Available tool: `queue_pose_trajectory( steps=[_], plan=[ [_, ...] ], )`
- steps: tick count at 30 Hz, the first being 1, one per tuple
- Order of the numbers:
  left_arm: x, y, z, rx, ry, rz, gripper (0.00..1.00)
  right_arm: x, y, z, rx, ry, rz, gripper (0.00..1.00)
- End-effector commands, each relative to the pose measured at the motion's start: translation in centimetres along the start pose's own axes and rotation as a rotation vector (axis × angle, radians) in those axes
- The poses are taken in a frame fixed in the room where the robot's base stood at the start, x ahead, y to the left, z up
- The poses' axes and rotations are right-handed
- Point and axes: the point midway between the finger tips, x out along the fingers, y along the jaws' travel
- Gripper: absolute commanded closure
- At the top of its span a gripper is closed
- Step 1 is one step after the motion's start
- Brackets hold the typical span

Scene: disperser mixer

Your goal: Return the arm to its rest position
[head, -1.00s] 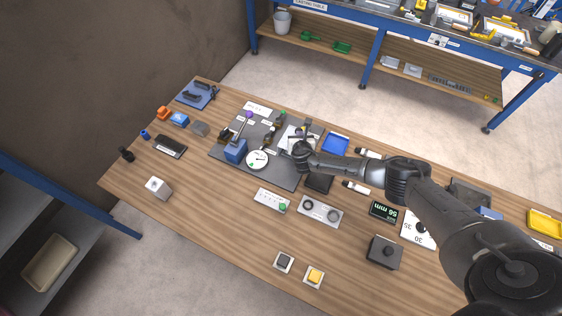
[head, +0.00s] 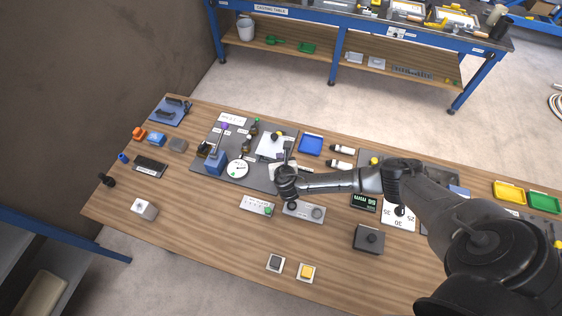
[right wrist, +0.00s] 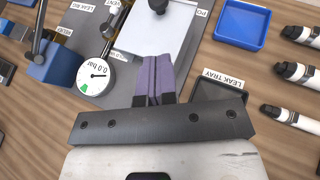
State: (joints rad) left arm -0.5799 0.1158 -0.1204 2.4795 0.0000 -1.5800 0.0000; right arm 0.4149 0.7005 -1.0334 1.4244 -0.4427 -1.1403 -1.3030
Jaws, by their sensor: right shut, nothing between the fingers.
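My right arm comes in from the right in the head view, and its gripper (head: 287,156) hangs over the right part of the grey board (head: 262,181). In the right wrist view the purple-grey fingers (right wrist: 153,78) are together with nothing between them. They point toward the white plate (right wrist: 155,28) on the board and are apart from the dial gauge (right wrist: 97,76), which reads 0.0 bar. The black leak tray (right wrist: 212,97) lies just right of the fingers, partly hidden by the gripper body. My left gripper is not in view.
A blue tray (head: 311,144) and white tubes (head: 341,150) lie beyond my forearm. A panel with round knobs (head: 304,212) is at the near side of the wrist. A dark box (head: 369,239) stands nearer the front. The wooden table's (head: 210,248) front left is mostly clear.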

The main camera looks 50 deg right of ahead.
Motion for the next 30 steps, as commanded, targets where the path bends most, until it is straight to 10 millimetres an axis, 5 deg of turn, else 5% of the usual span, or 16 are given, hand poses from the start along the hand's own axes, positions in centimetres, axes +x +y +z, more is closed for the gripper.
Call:
queue_pose_trajectory(
  steps=[9, 21, 26, 30],
  plan=[
    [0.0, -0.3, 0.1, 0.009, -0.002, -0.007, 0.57, -2.6, 0.0, 0.1, 0.000, -0.001, 0.001, 1.00],
    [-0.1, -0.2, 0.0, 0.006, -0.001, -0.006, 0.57, -2.9, 0.0, 0.1, 0.026, -0.001, 0.000, 1.00],
    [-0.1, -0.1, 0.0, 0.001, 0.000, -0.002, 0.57, -2.9, -0.3, 0.1, 0.218, -0.007, -0.019, 1.00],
    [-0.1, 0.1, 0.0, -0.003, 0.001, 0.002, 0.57, -3.4, -0.9, -0.1, 0.535, 0.001, -0.079, 1.00]
  ],
)
